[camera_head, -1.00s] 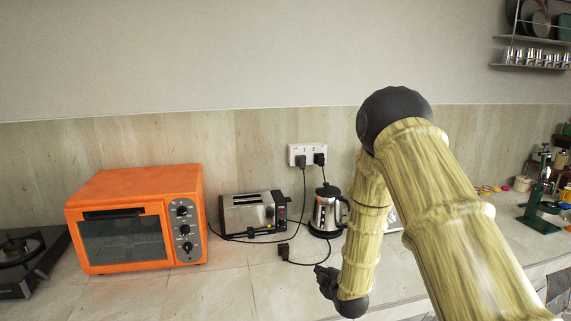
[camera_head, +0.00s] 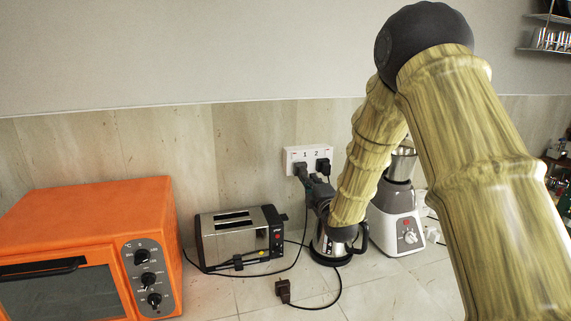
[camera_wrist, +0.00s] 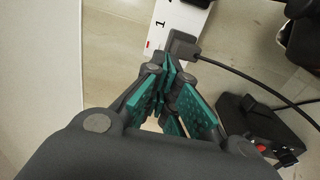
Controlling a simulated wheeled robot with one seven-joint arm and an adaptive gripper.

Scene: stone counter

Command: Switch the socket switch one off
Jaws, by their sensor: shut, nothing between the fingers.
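The white wall socket (camera_head: 316,153), marked 1 and 2, is on the backsplash behind the kettle. In the wrist view the socket plate (camera_wrist: 186,18) shows at the top, with the numeral 1 and a small red mark (camera_wrist: 150,44) near its lower left edge. A dark plug (camera_wrist: 183,45) sits in socket one, its cable running right. My gripper (camera_head: 302,178) is at the socket's lower left, by that plug. In the wrist view my gripper (camera_wrist: 168,72) is shut and empty, its teal fingertips close to the plug and red mark. I cannot tell whether they touch the switch.
A second plug (camera_head: 323,166) is in socket two. The kettle (camera_head: 331,240) stands below my forearm, the toaster (camera_head: 238,238) left of it and a blender (camera_head: 398,225) right. An orange oven (camera_head: 95,235) is at left. A loose plug (camera_head: 283,290) lies on the counter.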

